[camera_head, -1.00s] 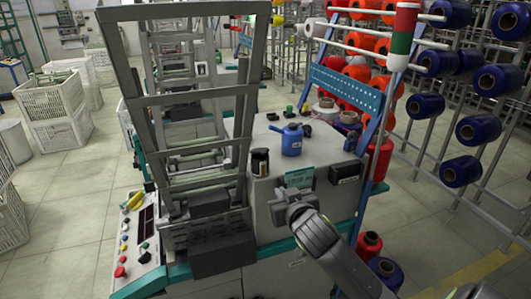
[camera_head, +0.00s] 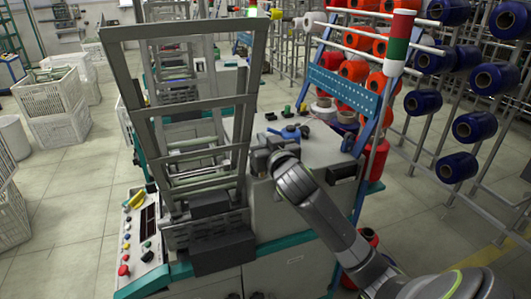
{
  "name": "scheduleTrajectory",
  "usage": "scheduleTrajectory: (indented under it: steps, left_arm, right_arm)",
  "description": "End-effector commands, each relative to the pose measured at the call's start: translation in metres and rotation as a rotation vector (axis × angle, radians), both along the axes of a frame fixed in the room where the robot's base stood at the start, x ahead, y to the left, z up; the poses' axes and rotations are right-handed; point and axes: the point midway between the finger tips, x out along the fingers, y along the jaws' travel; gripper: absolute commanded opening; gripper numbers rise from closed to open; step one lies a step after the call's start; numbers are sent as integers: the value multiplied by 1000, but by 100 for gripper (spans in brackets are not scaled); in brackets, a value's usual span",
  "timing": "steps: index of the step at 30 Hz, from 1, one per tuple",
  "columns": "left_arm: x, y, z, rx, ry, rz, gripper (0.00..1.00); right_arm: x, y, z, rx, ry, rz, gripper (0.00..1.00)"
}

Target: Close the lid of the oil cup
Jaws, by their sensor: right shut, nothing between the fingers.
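My right arm comes in from the lower right, and its gripper (camera_head: 261,151) is at the left front corner of the machine's grey box. The gripper is small and dark here; it is shut with nothing held. The small dark cup at that corner, probably the oil cup, is now hidden behind my gripper and wrist. I cannot tell whether its lid is up or down, or whether my gripper touches it. My left gripper is not in view.
A tall grey frame (camera_head: 246,120) rises close on the left. A blue perforated rack (camera_head: 345,88) with thread spools stands behind to the right. A control panel (camera_head: 143,240) is at lower left.

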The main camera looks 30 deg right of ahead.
Motion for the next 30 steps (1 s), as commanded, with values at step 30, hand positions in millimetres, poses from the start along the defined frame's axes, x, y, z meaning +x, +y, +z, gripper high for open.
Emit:
scheduleTrajectory:
  steps: [30]
  left_arm:
    - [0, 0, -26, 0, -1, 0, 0]
  right_arm:
    - [-14, 3, -52, -17, -72, -1, 0]
